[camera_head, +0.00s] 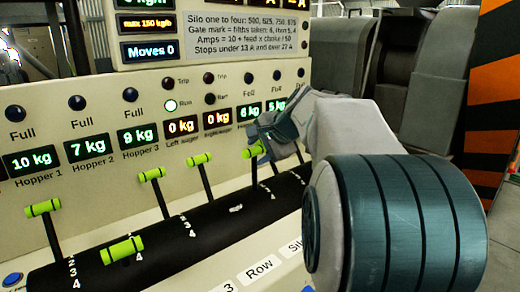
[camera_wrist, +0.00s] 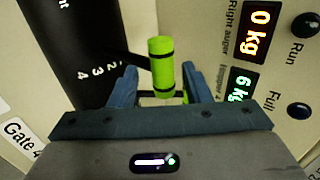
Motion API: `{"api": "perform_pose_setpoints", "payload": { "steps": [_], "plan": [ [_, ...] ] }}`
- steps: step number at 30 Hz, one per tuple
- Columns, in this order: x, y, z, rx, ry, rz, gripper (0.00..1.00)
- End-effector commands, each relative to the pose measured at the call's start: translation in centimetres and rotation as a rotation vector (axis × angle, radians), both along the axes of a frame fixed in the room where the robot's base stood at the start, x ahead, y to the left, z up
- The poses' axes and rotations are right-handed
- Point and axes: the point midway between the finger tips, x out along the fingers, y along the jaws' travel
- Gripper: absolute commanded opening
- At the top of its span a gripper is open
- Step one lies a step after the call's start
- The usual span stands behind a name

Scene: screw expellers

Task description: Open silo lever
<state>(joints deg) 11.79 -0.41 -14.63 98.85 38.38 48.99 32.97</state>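Several levers with bright green handles stand in a dark curved strip on the panel. My gripper (camera_head: 264,140) is at the farthest visible one, whose green handle (camera_head: 252,151) shows just left of it in the head view. In the wrist view, that handle (camera_wrist: 161,65) lies between the two open blue fingers of my gripper (camera_wrist: 160,86), with a gap on each side. The other handles (camera_head: 42,208), (camera_head: 122,250), (camera_head: 151,174) and (camera_head: 201,158) stand apart from the gripper. I cannot tell which lever is the silo's.
The panel carries weight displays (camera_head: 87,149) and lamps above the levers. A "Gate 4" label (camera_wrist: 20,135) shows in the wrist view. An orange-black striped post (camera_head: 492,90) stands at right.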

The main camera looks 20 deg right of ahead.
Motion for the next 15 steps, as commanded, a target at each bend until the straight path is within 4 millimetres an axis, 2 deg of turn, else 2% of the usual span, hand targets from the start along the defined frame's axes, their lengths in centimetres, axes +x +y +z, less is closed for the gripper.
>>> {"api": "perform_pose_setpoints", "payload": {
  "steps": [8,15],
  "plan": [
    [-1.0,-0.3,1.2,-0.002,-0.005,-0.002,0.44],
    [-4.7,-1.2,4.8,-0.001,-0.005,-0.003,0.44]
  ]
}}
